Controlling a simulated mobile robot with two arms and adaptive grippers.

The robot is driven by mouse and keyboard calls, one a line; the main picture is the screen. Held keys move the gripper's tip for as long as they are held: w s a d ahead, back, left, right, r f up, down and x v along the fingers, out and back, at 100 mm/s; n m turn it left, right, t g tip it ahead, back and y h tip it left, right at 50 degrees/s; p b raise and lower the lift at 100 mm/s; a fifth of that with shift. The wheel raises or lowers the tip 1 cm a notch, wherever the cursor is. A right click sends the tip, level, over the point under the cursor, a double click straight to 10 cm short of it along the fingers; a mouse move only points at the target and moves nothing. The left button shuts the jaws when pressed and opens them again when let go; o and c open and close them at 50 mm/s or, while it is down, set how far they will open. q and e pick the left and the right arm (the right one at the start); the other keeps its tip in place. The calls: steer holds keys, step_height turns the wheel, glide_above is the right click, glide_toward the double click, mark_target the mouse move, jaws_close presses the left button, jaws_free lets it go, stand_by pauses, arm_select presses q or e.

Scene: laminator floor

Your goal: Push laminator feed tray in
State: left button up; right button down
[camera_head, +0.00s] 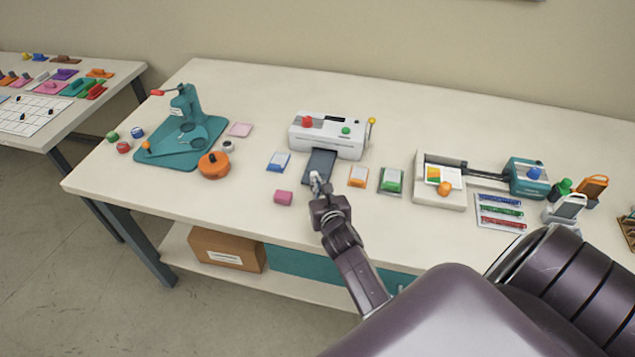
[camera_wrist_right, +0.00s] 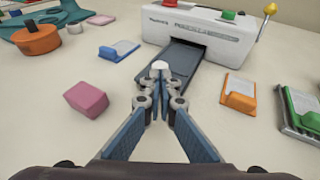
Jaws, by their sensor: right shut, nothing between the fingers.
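The white laminator (camera_head: 329,136) stands on the table, with red and green buttons on top and a lever with a yellow knob at its right side. Its dark feed tray (camera_head: 320,163) sticks out of the front slot toward me. The laminator (camera_wrist_right: 200,30) and tray (camera_wrist_right: 178,60) also show in the right wrist view. My right gripper (camera_head: 317,182) is shut and empty at the near end of the tray. In the wrist view its fingertips (camera_wrist_right: 160,70) overlap the tray's near edge; I cannot tell whether they touch it. My left gripper is not in view.
A pink block (camera_head: 284,198) and a blue-and-white pad (camera_head: 278,162) lie left of the tray. An orange holder (camera_head: 358,176) and a green one (camera_head: 391,181) lie right. A teal press (camera_head: 186,126) stands at left, a trimmer (camera_head: 440,190) at right.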

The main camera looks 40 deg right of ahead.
mark_target(324, 173)
steer(key=w+d, duration=0.2)
steer(key=d, duration=0.1)
steer(key=w+d, duration=0.3)
steer(key=shift+s+a+r, duration=0.1)
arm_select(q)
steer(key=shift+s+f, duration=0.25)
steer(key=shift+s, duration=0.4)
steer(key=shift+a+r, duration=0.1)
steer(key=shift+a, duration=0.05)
arm_select(e)
steer(key=shift+s, duration=0.1)
